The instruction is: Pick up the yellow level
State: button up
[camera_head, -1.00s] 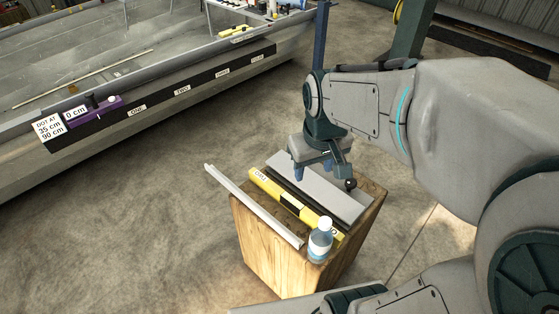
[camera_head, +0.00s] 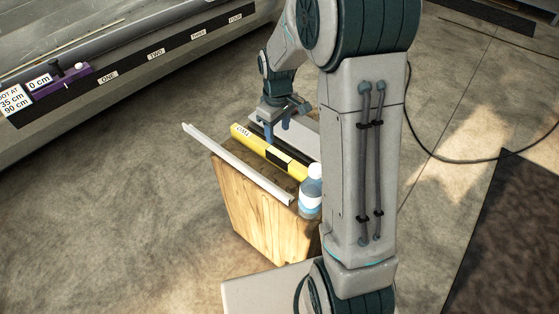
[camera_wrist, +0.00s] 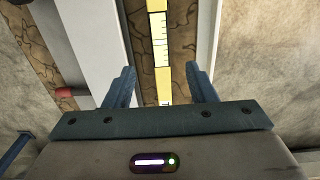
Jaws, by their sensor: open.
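The yellow level (camera_head: 252,142) lies flat on top of a wooden block (camera_head: 262,218), with a dark middle part and a label near its far end. My gripper (camera_head: 276,129) is open and empty over the far part of the block, close to the level. In the wrist view, the level (camera_wrist: 162,55) runs lengthwise between the two blue fingers of my gripper (camera_wrist: 161,90), apart from both. The exact height of the fingertips above it cannot be told. My arm hides the right side of the block.
A pale metal bar (camera_head: 230,160) lies along the block's left edge. A grey plank (camera_head: 300,138) lies right of the level, partly hidden. A blue-and-white bottle (camera_head: 311,196) stands at the near end. The hull (camera_head: 150,58) with labelled dark strip is at upper left. Floor left of the block is clear.

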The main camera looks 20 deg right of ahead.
aim_at(279, 154)
notch_tip(279, 154, down, 6)
jog(key=shift+r+b, duration=0.1)
jog(key=shift+b, duration=0.2)
jog(key=f, duration=0.5)
jog(key=shift+s+d+f+b, duration=0.15)
jog(key=shift+s+f+b, duration=0.05)
jog(key=shift+f+b, duration=0.2)
jog(key=shift+r, duration=0.1)
grip_shut()
